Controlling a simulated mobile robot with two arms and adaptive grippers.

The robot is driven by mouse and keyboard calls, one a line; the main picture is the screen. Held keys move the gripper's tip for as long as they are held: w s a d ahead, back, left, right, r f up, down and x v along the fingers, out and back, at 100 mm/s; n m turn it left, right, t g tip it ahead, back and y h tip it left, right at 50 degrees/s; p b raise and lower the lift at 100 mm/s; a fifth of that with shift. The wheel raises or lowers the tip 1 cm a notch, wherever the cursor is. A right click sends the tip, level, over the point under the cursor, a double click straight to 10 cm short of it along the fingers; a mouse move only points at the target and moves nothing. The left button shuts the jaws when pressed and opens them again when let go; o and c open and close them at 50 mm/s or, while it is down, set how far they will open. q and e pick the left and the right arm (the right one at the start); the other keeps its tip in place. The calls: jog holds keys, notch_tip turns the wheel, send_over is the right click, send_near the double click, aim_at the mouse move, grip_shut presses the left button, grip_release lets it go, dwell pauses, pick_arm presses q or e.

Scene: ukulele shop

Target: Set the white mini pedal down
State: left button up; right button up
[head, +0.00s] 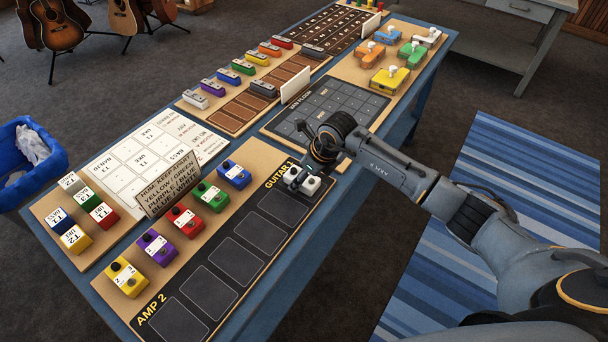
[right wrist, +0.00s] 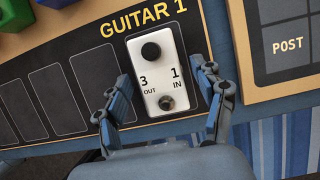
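The white mini pedal (head: 301,181) stands upright on the black strip of the pedal board, over the end slot beside the "GUITAR 1" label. In the right wrist view the white pedal (right wrist: 158,75) shows its dark knob, footswitch and the marks "3 OUT" and "1 IN". My right gripper (right wrist: 160,90) is open, one finger on each side of the pedal, with narrow gaps showing. In the head view the right gripper (head: 312,168) is low over the pedal and hides part of it. My left gripper is in neither view.
The board (head: 250,155) also holds yellow, purple, red, green and blue pedals behind several empty outlined slots. A label sign (head: 168,184) stands at its back edge. A dark grid mat (head: 325,108) lies to the right. A blue bin (head: 30,160) is at the left.

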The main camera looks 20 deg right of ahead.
jog(key=shift+r, duration=0.15)
jog(key=shift+r, duration=0.2)
jog(key=b+v, duration=0.1)
jog(key=v, duration=1)
jog(key=shift+s+r, duration=0.25)
jog(key=shift+r, duration=0.05)
